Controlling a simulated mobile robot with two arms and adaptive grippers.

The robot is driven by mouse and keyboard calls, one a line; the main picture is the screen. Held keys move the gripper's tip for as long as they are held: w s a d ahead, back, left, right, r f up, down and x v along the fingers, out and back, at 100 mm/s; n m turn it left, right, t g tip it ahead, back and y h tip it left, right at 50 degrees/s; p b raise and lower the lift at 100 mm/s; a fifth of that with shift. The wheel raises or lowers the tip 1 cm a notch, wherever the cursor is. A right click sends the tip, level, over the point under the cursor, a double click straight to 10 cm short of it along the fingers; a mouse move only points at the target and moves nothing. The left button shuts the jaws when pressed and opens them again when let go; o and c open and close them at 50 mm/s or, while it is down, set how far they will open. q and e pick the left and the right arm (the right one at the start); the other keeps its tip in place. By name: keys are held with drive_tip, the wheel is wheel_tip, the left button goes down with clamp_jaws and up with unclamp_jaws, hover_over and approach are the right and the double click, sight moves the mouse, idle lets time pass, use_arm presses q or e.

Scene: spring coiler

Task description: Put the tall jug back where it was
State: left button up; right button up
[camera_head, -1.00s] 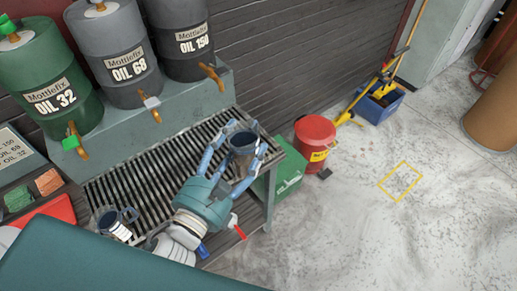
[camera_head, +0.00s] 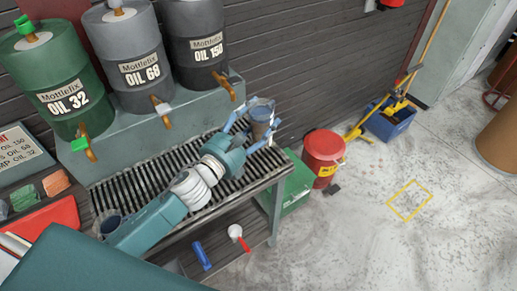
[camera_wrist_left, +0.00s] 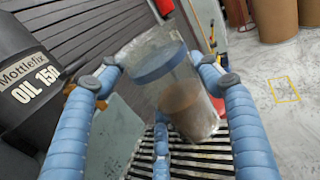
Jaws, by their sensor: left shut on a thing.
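The tall jug (camera_head: 262,117) is a clear vessel with a blue-grey rim and brown liquid low inside. In the head view it is at the right end of the slatted bench (camera_head: 130,185), near its back edge. My left gripper (camera_head: 261,129) is shut around its sides. The left wrist view shows the jug (camera_wrist_left: 180,90) tilted in the picture between the blue fingers, with slats beneath. I cannot tell whether its base touches the slats. A second, smaller jug (camera_head: 110,224) is at the bench's left end, partly hidden by my arm. My right gripper is not in view.
Oil drums marked 32 (camera_head: 52,80), 68 (camera_head: 130,58) and 150 (camera_head: 200,40) stand on a ledge behind the bench, their taps jutting forward. A red bin (camera_head: 322,152) and green box (camera_head: 297,190) stand right of the bench.

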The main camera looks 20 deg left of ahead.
sight(253, 140)
use_arm(q)
wheel_tip(253, 140, down, 6)
drive_tip(key=shift+f, duration=0.1)
drive_tip(key=shift+f+b, duration=0.5)
drive_tip(key=shift+f, duration=1.9)
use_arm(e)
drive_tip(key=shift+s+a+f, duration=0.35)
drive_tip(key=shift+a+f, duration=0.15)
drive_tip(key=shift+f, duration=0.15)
use_arm(q)
drive_tip(key=shift+f, duration=0.2)
drive_tip(key=o, duration=1.2)
drive_tip(key=shift+o, duration=0.2)
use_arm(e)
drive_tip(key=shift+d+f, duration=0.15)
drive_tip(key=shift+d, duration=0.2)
use_arm(q)
drive_tip(key=shift+r, duration=0.1)
